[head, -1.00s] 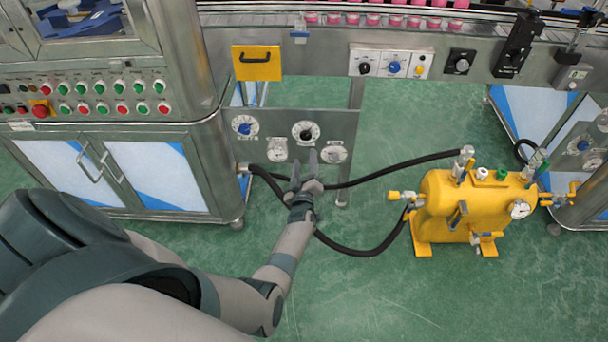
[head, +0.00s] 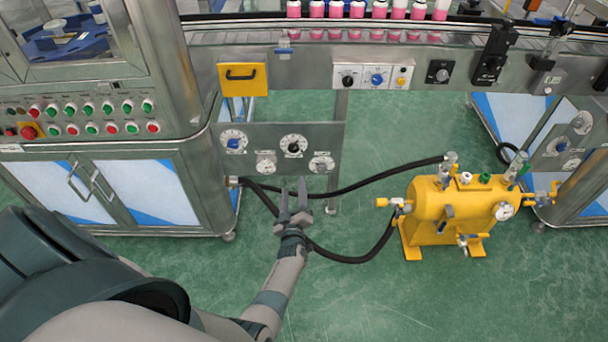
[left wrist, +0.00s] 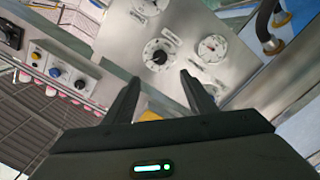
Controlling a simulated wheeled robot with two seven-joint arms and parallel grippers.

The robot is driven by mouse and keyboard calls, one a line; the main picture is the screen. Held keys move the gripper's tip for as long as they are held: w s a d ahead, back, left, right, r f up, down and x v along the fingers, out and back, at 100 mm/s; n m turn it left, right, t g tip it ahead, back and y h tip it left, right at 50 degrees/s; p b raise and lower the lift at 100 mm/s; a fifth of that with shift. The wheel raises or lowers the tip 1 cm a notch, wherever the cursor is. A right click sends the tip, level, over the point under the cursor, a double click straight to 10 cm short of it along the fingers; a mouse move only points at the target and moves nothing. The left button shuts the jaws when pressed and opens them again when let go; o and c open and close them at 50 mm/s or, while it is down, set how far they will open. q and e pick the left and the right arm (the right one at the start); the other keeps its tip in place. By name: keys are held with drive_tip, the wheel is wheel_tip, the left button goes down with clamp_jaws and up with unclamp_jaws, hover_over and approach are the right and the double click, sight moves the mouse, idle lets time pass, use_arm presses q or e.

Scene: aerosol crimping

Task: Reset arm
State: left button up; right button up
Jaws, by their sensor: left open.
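My left gripper (head: 293,200) is open and empty in the head view. It is below the grey gauge panel (head: 312,134) and in front of the black hose in the picture. In the left wrist view its two dark fingers (left wrist: 161,95) stand apart with nothing between them. They point toward the same panel, where a dial with a black knob (left wrist: 157,55) shows. The fingers look clear of the panel. My right gripper is not in view.
A yellow tank (head: 447,212) stands on the green floor at right, joined by black hoses (head: 352,258) to the steel cabinet (head: 140,195). A conveyor (head: 350,40) carries pink-and-white cans along the back. Open floor lies at the lower right.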

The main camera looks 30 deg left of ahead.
use_arm(q)
drive_tip(key=s+d+f+m+g+h, duration=0.3)
drive_tip(key=s+d+f+m+h, duration=0.3)
drive_tip(key=s+d+f, duration=0.4)
drive_tip(key=s+d+f+m+g+h, duration=0.2)
drive_tip(key=s+d+f+m+h, duration=0.2)
drive_tip(key=s+d+f+m, duration=0.55)
drive_tip(key=s+d+f+m+g, duration=0.1)
drive_tip(key=s+f+g, duration=0.1)
drive_tip(key=s, duration=0.5)
drive_tip(key=s+f+m+g, duration=0.1)
drive_tip(key=s+f, duration=0.4)
drive_tip(key=s, duration=0.3)
drive_tip(key=shift+d+g+h, duration=0.4)
idle(0.7)
